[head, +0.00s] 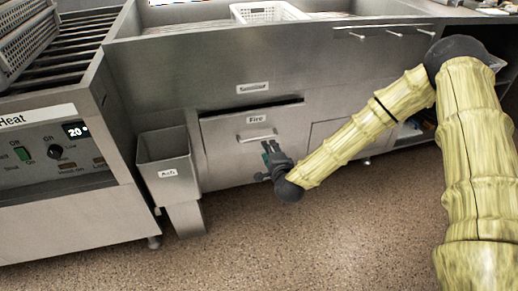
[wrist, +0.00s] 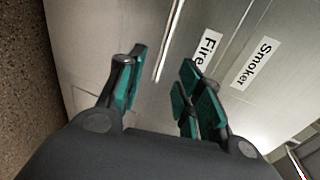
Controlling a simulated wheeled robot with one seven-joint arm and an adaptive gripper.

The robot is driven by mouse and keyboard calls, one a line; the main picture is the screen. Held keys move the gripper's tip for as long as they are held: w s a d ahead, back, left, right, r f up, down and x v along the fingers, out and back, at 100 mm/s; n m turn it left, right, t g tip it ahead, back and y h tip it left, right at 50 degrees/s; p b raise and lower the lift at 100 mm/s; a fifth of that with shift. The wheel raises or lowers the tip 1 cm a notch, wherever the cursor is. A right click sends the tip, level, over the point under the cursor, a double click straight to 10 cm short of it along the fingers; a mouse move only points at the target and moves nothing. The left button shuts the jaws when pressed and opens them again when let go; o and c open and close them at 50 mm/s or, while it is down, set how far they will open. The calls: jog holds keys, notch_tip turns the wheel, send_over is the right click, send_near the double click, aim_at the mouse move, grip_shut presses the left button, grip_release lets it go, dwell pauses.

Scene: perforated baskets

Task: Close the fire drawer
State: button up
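The fire drawer (head: 222,148) is a grey metal front labelled "Fire" with a bar handle. A dark gap shows along its top edge, so it stands a little open. My gripper (head: 269,151) is in front of the drawer, just below the handle (head: 256,137). In the wrist view my gripper (wrist: 160,78) has its teal-padded fingers apart with nothing held between them. The handle (wrist: 170,40) runs ahead of the gap between the fingertips. The drawer's "Fire" label (wrist: 206,50) is just beyond the right finger. Whether the fingers touch the drawer, I cannot tell.
An ash bin (head: 165,160) juts out left of the drawer. A heat control unit (head: 55,150) stands farther left. Above the drawer is a panel labelled "Smoker" (head: 253,88). A white perforated basket (head: 266,12) sits on top. The speckled floor (head: 300,240) in front is clear.

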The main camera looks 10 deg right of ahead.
aim_at(259, 139)
jog(key=shift+n+y, duration=0.3)
jog(key=b+x, duration=0.1)
jog(key=x, duration=0.2)
jog(key=b+x, duration=0.1)
jog(key=x, duration=0.2)
jog(key=a+b+x, duration=0.1)
jog(key=x, duration=0.3)
jog(key=shift+w+r, duration=0.1)
jog(key=shift+r, duration=0.05)
grip_shut()
